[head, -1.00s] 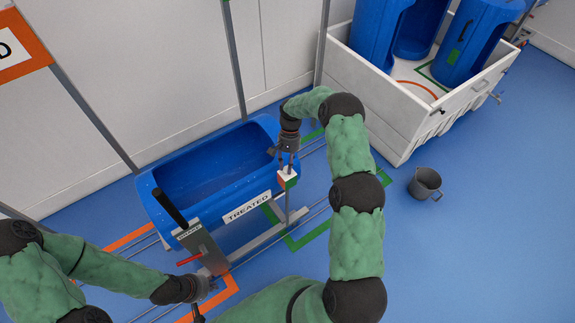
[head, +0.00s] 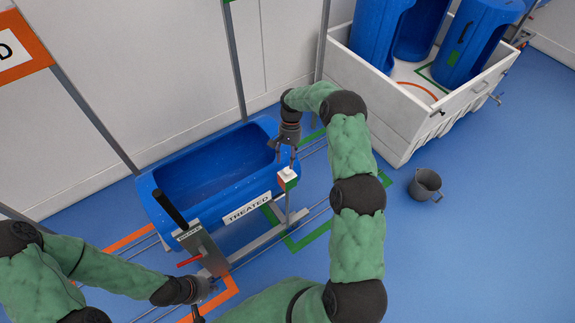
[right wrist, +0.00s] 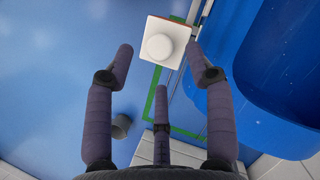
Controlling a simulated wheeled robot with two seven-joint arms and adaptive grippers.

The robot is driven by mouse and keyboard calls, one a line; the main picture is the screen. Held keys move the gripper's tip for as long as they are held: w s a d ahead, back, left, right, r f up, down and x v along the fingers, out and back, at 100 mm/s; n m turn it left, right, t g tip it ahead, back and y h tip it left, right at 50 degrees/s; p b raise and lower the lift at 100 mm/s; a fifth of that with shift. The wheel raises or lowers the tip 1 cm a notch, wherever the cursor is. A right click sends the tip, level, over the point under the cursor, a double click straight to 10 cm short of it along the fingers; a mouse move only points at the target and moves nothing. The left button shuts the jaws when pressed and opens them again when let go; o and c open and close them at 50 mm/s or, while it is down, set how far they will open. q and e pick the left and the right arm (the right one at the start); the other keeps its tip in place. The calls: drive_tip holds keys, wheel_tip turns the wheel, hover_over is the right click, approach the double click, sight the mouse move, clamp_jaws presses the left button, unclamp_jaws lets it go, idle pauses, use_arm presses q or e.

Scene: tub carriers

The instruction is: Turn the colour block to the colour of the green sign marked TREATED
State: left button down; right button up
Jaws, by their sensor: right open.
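The colour block (head: 287,179) stands on a thin post beside the blue tub (head: 215,170). Its top is white with a round knob, and its sides show orange-red and green. In the right wrist view the block (right wrist: 160,45) lies between the fingertips. My right gripper (head: 287,157) is open just above the block, pointing down; I see no clear contact. My left gripper (head: 205,288) is low by the grey lever plate at the tub's near end; its fingers are mostly hidden. Only a green sliver of a sign (head: 228,1) shows at the top edge.
An orange-framed sign ending in D (head: 15,50) is at upper left. A plate with a black handle and red lever (head: 190,262) stands by the tub. Rails and green and orange floor markings run underneath. A grey bucket (head: 425,184) and white bin (head: 390,110) are at right.

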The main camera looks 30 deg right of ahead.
drive_tip(key=v, duration=0.8)
drive_tip(key=shift+r, duration=0.15)
drive_tip(key=s+a+f+n+t, duration=0.1)
drive_tip(key=s+a+f+n, duration=0.1)
drive_tip(key=s+a+f, duration=0.5)
drive_tip(key=s+a+f+n+t, duration=0.1)
drive_tip(key=s+a+f+n, duration=0.15)
drive_tip(key=a+f, duration=0.7)
drive_tip(key=s+a, duration=0.3)
drive_tip(key=s, duration=0.3)
drive_tip(key=s+a+t, duration=0.1)
drive_tip(key=s+a, duration=0.2)
drive_tip(key=s, duration=0.3)
drive_tip(key=s+a+n+t+y, duration=0.1)
drive_tip(key=s+a, duration=0.2)
drive_tip(key=s, duration=0.4)
drive_tip(key=shift+a+f, duration=0.25)
drive_tip(key=shift+a, duration=0.1)
